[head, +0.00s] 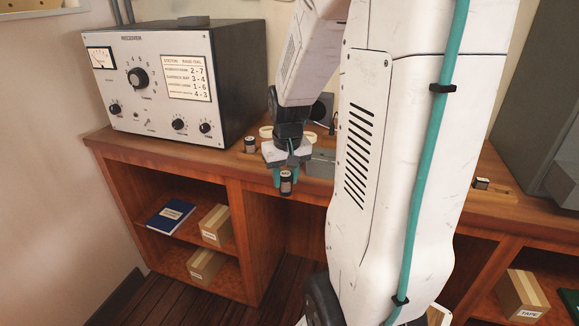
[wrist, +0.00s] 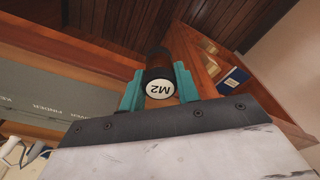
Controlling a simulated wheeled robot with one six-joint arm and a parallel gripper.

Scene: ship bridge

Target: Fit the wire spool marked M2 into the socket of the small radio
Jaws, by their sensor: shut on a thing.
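The wire spool marked M2 (head: 286,183) is a small dark cylinder with a pale label. My gripper (head: 285,178) is shut on it and holds it upright in front of the counter's front edge. In the wrist view the spool's round white end reading M2 (wrist: 160,89) sits between the teal fingers (wrist: 158,88).
A large receiver (head: 150,85) stands on the counter (head: 135,146) at left. Another small dark cylinder (head: 250,144) stands between it and my gripper. Open shelves below hold a blue book (head: 171,214) and boxes (head: 215,225). A small item (head: 481,183) lies on the counter at right.

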